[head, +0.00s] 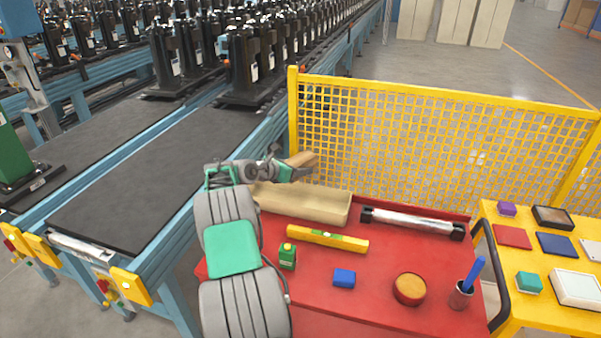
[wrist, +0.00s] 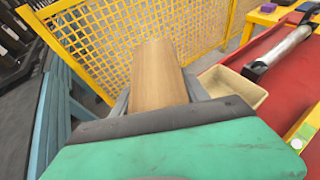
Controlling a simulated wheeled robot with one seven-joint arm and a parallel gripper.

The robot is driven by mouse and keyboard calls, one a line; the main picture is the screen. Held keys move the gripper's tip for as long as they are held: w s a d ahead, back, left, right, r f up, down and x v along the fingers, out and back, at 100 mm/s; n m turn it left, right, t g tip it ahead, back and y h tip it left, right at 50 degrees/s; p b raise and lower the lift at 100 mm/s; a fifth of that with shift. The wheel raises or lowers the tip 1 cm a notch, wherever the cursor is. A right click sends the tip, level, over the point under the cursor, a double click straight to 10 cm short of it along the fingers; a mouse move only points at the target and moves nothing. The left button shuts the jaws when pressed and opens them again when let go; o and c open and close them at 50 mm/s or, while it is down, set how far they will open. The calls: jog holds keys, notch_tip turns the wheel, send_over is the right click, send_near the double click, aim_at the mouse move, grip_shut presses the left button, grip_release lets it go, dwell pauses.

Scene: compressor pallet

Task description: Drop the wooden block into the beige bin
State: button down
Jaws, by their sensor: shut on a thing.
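The wooden block (head: 303,159) is light brown and sits between the fingers of my gripper (head: 296,172), which is shut on it. The wrist view shows the block (wrist: 158,76) pointing away from the gripper toward the yellow mesh. The beige bin (head: 310,207) is a long, shallow, open box at the back left of the red table. In the wrist view the bin (wrist: 242,88) lies lower and to the right of the block. My gripper hides part of the bin.
A yellow mesh fence (head: 440,135) stands behind the red table (head: 380,290). A yellow level (head: 327,239), a metal cylinder (head: 412,222), a green item (head: 288,256), a blue block (head: 344,278) and a round container (head: 408,289) lie on the table. A blue-framed conveyor (head: 130,205) is at left.

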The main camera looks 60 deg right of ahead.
notch_tip(320, 180, down, 4)
jog(key=b, duration=0.3)
jog(key=shift+f, duration=0.15)
jog(key=shift+c, duration=2.4)
grip_release()
jog(key=shift+a, duration=0.15)
jog(key=v, duration=0.7)
jog(key=shift+a+r+b, duration=0.2)
jog(key=shift+a+b, duration=0.05)
jog(key=shift+b, duration=0.2)
jog(key=shift+w, duration=0.15)
